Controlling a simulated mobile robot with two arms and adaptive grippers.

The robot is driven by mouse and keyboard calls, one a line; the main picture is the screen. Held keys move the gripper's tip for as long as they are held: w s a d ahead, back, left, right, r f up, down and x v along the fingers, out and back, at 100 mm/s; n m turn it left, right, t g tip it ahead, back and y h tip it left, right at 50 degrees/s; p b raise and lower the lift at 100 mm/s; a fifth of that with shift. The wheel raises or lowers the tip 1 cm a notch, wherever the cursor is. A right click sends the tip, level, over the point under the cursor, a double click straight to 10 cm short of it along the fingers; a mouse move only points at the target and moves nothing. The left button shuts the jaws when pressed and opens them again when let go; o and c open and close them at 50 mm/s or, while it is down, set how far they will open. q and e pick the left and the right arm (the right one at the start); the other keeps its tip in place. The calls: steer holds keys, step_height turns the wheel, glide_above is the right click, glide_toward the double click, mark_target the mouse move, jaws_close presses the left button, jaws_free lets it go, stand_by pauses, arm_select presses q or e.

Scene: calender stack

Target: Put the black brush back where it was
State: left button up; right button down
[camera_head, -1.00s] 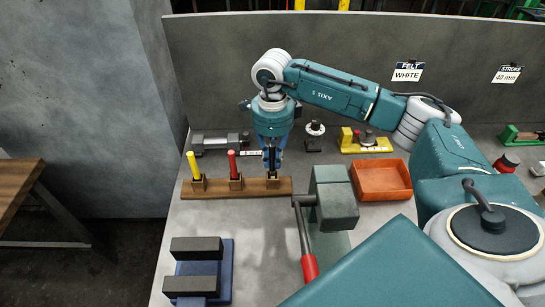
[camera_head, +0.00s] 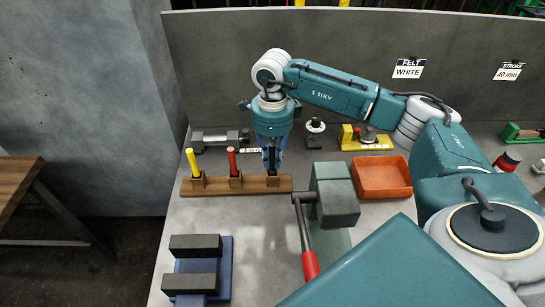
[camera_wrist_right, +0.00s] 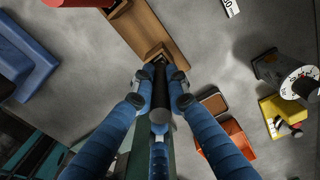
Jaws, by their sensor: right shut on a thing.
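A wooden rack (camera_head: 215,187) on the bench has three holders in a row. A yellow-handled brush (camera_head: 192,162) stands in the left holder and a red-handled brush (camera_head: 232,161) in the middle one. My right gripper (camera_head: 272,160) is over the right holder (camera_head: 273,181), pointing down. In the right wrist view my gripper (camera_wrist_right: 160,92) is shut on the black brush (camera_wrist_right: 159,90), which lines up with the end of the rack (camera_wrist_right: 140,28). How deep the brush sits in the holder is hidden. My left gripper is not in view.
A grey-green press with a red-handled lever (camera_head: 310,265) stands close in front of the rack's right end. An orange tray (camera_head: 382,178) is to the right. A blue block fixture (camera_head: 232,270) is at front left. Gauges and a yellow device (camera_head: 350,138) stand behind.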

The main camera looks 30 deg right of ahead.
steer(key=shift+f+b, duration=0.4)
stand_by(0.3)
steer(key=c, duration=1.6)
jaws_free()
steer(key=shift+c, duration=0.2)
steer(key=shift+r, duration=0.15)
step_height(320, 180, up, 12)
steer(key=shift+f, duration=0.1)
